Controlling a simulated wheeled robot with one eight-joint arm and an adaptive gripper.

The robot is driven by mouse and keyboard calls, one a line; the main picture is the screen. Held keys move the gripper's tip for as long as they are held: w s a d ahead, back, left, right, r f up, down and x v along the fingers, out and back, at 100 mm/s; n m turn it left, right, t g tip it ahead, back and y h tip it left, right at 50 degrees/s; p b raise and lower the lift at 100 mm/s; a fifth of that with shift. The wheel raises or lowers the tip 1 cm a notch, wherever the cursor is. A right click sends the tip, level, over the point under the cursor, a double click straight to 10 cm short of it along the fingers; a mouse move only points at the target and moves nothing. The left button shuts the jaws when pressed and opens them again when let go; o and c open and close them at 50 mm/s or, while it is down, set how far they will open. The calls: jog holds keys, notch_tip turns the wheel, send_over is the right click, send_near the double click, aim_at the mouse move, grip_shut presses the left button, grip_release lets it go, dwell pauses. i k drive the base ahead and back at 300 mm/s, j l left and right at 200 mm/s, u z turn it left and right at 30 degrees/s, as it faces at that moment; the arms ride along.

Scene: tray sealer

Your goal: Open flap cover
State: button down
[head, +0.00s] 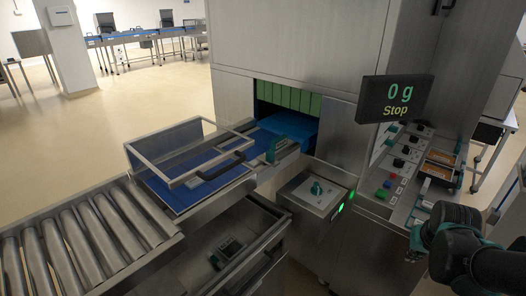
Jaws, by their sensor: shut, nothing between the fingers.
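A clear cover in a metal frame (190,150) lies over the blue conveyor belt (160,193) at the left centre. A black handle (225,166) sits on its right side. The cover appears lowered over the belt. My dark arm reaches in from the lower right, beside the control panel (398,185). My gripper (421,205) is at the panel's right side, small and partly hidden by my arm. It is shut and empty, well to the right of the cover and apart from it.
A roller conveyor (75,245) leads up to the belt from the lower left. A display (396,100) reading "0 g Stop" juts out above the panel. A metal box with a teal knob (317,188) stands between cover and panel. Open floor lies behind left.

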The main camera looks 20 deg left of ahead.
aim_at(199, 171)
jog(key=u, duration=1.75)
